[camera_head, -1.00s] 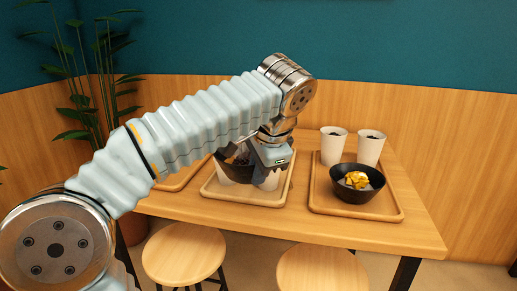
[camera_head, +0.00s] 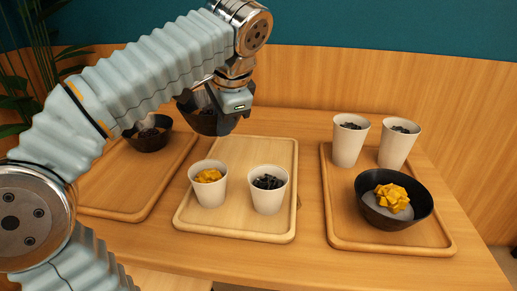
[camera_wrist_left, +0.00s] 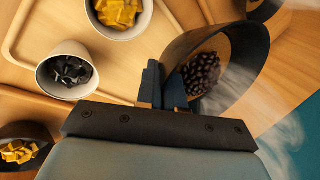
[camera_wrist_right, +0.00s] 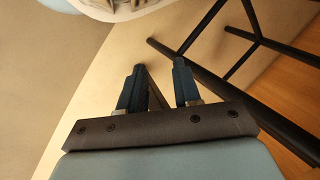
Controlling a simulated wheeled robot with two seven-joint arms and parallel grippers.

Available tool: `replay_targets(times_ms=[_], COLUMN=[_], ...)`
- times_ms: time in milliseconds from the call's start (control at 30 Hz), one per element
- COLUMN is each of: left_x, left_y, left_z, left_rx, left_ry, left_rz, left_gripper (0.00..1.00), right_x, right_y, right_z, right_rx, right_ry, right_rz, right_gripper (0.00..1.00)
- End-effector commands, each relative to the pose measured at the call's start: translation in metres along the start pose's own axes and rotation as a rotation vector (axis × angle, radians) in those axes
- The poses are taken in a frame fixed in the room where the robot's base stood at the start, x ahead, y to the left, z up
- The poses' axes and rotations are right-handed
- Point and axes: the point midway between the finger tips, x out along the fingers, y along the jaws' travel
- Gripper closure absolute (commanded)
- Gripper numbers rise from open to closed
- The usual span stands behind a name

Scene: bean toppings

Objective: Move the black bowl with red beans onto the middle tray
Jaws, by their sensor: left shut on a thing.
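The black bowl (camera_head: 203,122) is held up at the back-left of the pale middle tray (camera_head: 268,152), partly hidden behind my gripper. In the left wrist view the bowl (camera_wrist_left: 252,45) is tilted in the picture, with dark red-brown beans (camera_wrist_left: 201,74) inside and steam beside it. My left gripper (camera_head: 229,122) is shut on the bowl's rim; its fingers (camera_wrist_left: 163,85) show there too. The middle tray carries a white cup of yellow pieces (camera_head: 209,187) and a white cup of black pieces (camera_head: 268,192) at its front. My right gripper (camera_wrist_right: 158,88) is open and empty, away from the trays.
The left tray (camera_head: 120,188) holds another black bowl (camera_head: 149,138) with dark contents. The right tray (camera_head: 340,228) holds a black bowl with yellow topping (camera_head: 393,207) and two white cups (camera_head: 349,142) (camera_head: 397,148). The back half of the middle tray is bare.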

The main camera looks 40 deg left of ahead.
Motion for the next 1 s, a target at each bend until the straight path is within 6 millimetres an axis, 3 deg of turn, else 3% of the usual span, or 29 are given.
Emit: replay_targets(times_ms=[300, 500, 767, 1000], left_x=[0.038, 0.071, 0.087, 0.119], left_y=[-0.003, 0.004, 0.007, 0.021], left_z=[-0.068, -0.093, -0.106, -0.111], left_rx=[0.001, 0.0, -0.001, 0.0], left_ry=[-0.003, -0.003, 0.0, -0.001], left_rz=[0.0, 0.0, 0.0, 0.0], left_gripper=[1.0, 1.0, 1.0, 1.0], right_x=[0.0, 0.004, 0.005, 0.011], right_y=[0.0, 0.003, 0.004, 0.008], right_z=[0.0, -0.001, -0.001, -0.002], right_rx=[0.0, 0.001, 0.002, 0.005], right_ry=[0.0, 0.002, 0.003, 0.006], right_rz=[0.0, 0.002, 0.003, 0.006], right_gripper=[0.67, 0.67, 0.67, 0.67])
